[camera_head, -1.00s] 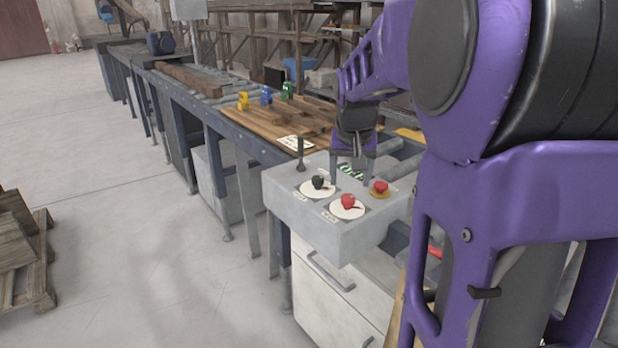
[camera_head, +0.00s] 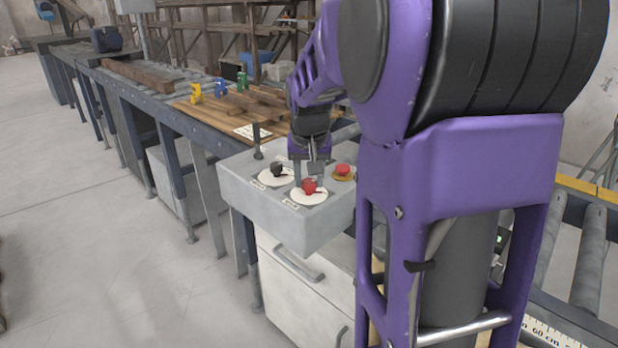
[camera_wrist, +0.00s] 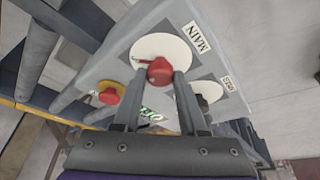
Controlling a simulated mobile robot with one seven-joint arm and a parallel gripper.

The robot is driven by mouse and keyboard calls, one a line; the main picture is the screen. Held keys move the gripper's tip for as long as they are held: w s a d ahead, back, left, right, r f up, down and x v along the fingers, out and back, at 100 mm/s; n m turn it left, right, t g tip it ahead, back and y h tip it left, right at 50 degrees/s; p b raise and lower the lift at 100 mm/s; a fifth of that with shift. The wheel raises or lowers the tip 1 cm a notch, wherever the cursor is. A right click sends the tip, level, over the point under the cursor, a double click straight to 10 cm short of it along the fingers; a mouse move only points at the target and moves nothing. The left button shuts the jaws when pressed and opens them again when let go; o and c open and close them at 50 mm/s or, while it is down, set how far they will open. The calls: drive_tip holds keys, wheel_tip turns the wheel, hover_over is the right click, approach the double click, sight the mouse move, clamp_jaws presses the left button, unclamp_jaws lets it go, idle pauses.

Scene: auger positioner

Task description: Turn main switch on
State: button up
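The main switch (camera_wrist: 160,71) is a red knob on a round white plate, with a MAIN label (camera_wrist: 196,38) beside it in the wrist view. In the head view the main switch (camera_head: 309,187) is at the front of the grey control box (camera_head: 262,205). My gripper (camera_wrist: 159,74) points at the knob. Its two fingers are apart, one on each side of the knob, with a narrow gap seeming to show. Whether either finger touches is unclear. In the head view my gripper (camera_head: 308,174) is right above the knob, which it partly covers.
A black knob (camera_head: 277,170) on a white plate and a red button on a yellow base (camera_head: 343,171) are close by on the box. A dark upright lever (camera_head: 257,142) stands at its back left. A roller bench with wooden boards (camera_head: 215,112) extends behind.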

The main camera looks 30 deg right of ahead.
clamp_jaws()
drive_tip(key=shift+n, duration=0.4)
drive_tip(key=n+y, duration=0.1)
drive_tip(key=n, duration=0.2)
drive_tip(key=shift+d+y, duration=0.15)
drive_tip(key=shift+y, duration=0.15)
drive_tip(key=n+y, duration=0.1)
drive_tip(key=n, duration=0.1)
drive_tip(key=n+y+b, duration=0.1)
drive_tip(key=n, duration=0.2)
drive_tip(key=shift+d, duration=0.15)
drive_tip(key=n, duration=0.2)
drive_tip(key=n+y, duration=0.1)
drive_tip(key=n, duration=0.1)
drive_tip(key=shift+w+n+g+y+b, duration=0.1)
drive_tip(key=shift+n+g+y+b, duration=0.2)
drive_tip(key=shift+n+g+b, duration=0.1)
drive_tip(key=n+g+y, duration=0.1)
drive_tip(key=n, duration=0.3)
drive_tip(key=shift+d+p, duration=0.1)
drive_tip(key=shift+p, duration=0.3)
drive_tip(key=shift+n+g, duration=0.3)
